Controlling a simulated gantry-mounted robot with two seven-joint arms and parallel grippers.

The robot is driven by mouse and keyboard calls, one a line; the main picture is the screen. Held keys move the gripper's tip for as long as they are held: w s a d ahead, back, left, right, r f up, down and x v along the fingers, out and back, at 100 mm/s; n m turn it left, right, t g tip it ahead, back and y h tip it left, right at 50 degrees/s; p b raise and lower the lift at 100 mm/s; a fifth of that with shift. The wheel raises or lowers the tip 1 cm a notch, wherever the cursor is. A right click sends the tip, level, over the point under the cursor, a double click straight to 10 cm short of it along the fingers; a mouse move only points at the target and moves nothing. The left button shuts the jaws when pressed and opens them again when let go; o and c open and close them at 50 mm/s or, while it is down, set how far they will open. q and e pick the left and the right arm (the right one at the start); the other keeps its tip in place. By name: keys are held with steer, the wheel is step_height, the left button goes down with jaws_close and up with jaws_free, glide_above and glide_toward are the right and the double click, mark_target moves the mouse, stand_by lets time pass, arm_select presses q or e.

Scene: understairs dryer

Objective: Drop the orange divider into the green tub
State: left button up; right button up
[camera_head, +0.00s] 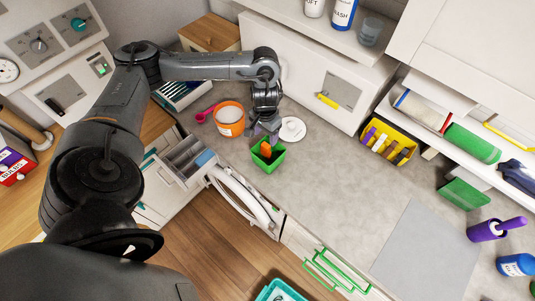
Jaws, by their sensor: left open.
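The small green tub (269,163) stands on the grey counter near its front edge. The orange divider (265,149) is upright inside the tub's opening, with its upper part showing; its lower end is hidden by the tub wall. My left gripper (264,137) is open and points down just above the tub, at the divider's top. Whether a finger still touches the divider is too small to tell. My right gripper is not in view.
An orange-rimmed pot (229,120) and a white lid (292,130) flank the gripper. A pink scoop (206,114) lies left of the pot. A yellow bin (389,139) stands to the right. An open drawer (180,162) is at front left. Counter right of the tub is clear.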

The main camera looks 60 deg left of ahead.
arm_select(q)
step_height(320, 180, up, 10)
steer(key=p, duration=0.1)
steer(key=shift+f+p, duration=0.25)
steer(key=shift+p, duration=0.15)
steer(key=shift+r, duration=0.1)
steer(key=shift+s, duration=0.1)
stand_by(0.8)
